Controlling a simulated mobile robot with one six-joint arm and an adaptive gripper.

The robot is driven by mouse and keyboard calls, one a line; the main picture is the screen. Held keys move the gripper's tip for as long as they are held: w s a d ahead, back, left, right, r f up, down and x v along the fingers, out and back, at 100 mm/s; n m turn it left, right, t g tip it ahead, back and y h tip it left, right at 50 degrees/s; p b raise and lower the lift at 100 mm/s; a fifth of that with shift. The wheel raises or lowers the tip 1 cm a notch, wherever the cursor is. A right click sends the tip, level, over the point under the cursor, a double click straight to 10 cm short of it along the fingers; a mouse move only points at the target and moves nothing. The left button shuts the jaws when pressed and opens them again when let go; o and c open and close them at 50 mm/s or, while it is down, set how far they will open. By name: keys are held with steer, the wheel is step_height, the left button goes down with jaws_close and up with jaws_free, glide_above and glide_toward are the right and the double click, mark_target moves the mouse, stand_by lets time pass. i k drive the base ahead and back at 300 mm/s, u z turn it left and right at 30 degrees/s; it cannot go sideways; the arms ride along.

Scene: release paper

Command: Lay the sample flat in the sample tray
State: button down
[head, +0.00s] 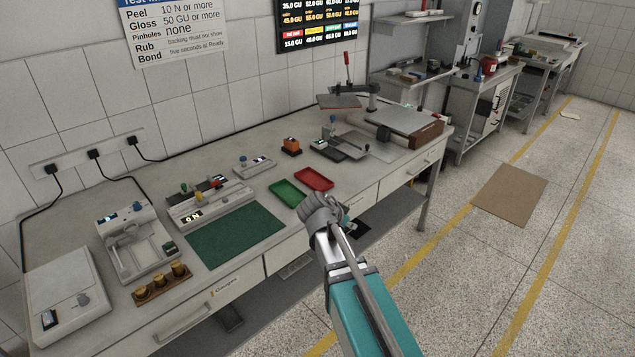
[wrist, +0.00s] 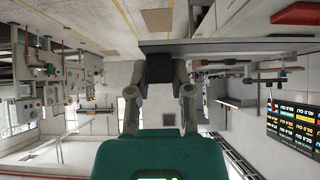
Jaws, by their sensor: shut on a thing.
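My gripper (head: 319,208) hangs at the front edge of the bench, just in front of two shallow trays. In the wrist view its fingers (wrist: 160,68) are closed on a thin, dark piece, seen almost edge-on; I take it for the sample. I cannot tell which one is the sample tray. The red tray also shows in the wrist view (wrist: 299,14).
A green mat (head: 235,235) lies left of the trays. Brown weights in a rack (head: 162,283) sit near the front left.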

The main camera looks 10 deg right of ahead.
mark_target(314, 181)
steer(key=u, duration=0.05)
steer(key=i, duration=0.95)
steer(key=z, duration=0.05)
